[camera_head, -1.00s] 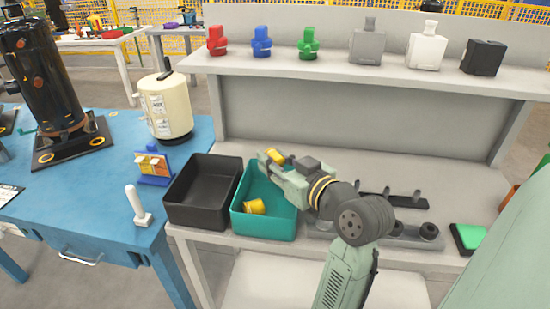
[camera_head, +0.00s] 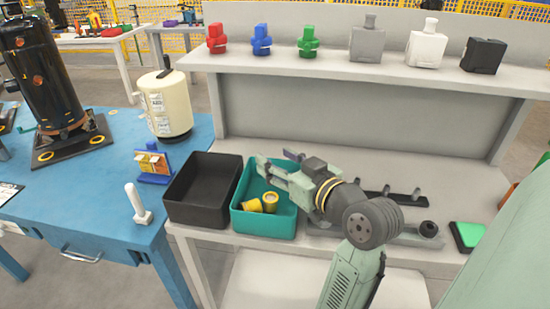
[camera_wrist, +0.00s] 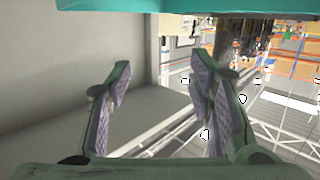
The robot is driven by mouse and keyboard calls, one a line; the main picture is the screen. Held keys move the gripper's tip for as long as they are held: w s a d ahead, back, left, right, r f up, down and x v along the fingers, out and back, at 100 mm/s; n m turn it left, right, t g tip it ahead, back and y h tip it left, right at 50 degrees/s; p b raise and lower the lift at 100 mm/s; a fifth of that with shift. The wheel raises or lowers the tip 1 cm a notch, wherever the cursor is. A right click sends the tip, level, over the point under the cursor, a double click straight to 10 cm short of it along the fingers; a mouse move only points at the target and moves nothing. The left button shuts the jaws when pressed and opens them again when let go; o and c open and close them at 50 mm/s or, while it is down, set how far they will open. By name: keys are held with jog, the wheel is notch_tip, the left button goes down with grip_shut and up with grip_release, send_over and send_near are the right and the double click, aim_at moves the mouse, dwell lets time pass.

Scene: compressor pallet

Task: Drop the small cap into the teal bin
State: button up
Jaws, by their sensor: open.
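Two small yellow caps lie in the teal bin (camera_head: 262,224): one yellow cap (camera_head: 252,206) lies on its side at the left, and a second yellow cap (camera_head: 271,201) rests just right of it, its ring-shaped end showing. My gripper (camera_head: 276,160) is above the back of the teal bin, apart from the caps. Its jaws are open and empty. In the wrist view my gripper's two fingers (camera_wrist: 160,72) stand wide apart with nothing between them. A teal band (camera_wrist: 110,5) runs along the top edge there; no cap shows in that view.
A black bin (camera_head: 203,192) stands directly left of the teal bin, empty as far as I see. A dark rack (camera_head: 395,197) with pegs lies to the right on the grey bench. A shelf (camera_head: 340,70) with bottles and coloured knobs is above. A blue table (camera_head: 85,185) is left.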

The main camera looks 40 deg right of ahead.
jog(key=s+r, duration=0.1)
jog(key=s, duration=0.9)
jog(key=shift+s+a+r, duration=0.2)
jog(key=shift+a+r, duration=0.05)
jog(key=shift+a, duration=0.15)
